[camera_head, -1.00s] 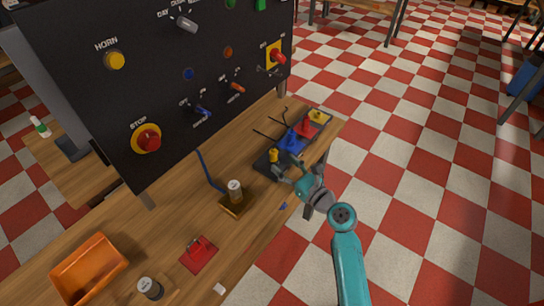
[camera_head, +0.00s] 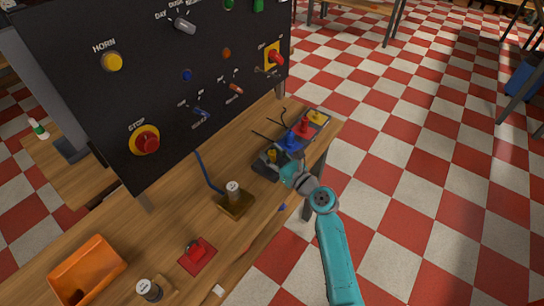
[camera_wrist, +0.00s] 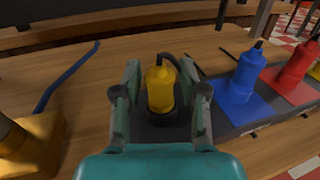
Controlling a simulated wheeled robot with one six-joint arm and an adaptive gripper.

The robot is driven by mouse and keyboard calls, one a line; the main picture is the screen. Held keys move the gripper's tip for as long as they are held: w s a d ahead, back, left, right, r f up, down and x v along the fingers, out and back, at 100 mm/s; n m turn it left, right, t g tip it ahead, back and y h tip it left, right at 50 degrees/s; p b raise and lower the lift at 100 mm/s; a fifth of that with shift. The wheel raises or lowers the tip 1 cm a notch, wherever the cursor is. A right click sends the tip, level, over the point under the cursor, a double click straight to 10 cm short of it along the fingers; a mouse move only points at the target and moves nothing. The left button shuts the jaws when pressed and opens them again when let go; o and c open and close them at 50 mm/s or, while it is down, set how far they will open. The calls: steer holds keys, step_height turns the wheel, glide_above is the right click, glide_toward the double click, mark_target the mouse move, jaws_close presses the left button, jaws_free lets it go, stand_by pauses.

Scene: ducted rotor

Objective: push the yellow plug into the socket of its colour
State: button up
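The yellow plug (camera_wrist: 160,88) stands upright in a dark base at the near end of a rail (camera_head: 262,169), with a black cable at its top. It also shows in the head view (camera_head: 271,155). My gripper (camera_wrist: 162,98) is open around it, with one finger on each side and small gaps visible. A yellow piece (camera_head: 317,117), apparently the yellow socket, is at the rail's far end; its opening cannot be made out. Between them stand a blue plug (camera_wrist: 241,78) on a blue plate and a red plug (camera_wrist: 298,62) on a red plate.
A black control panel (camera_head: 120,110) rises behind the table. A red piece (camera_head: 197,256) and an orange bin (camera_head: 88,270) are nearer. Open floor lies to the right.

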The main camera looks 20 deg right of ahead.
mark_target(272, 152)
jaws_close()
step_height(272, 152, up, 10)
steer(key=shift+r, duration=0.1)
stand_by(0.4)
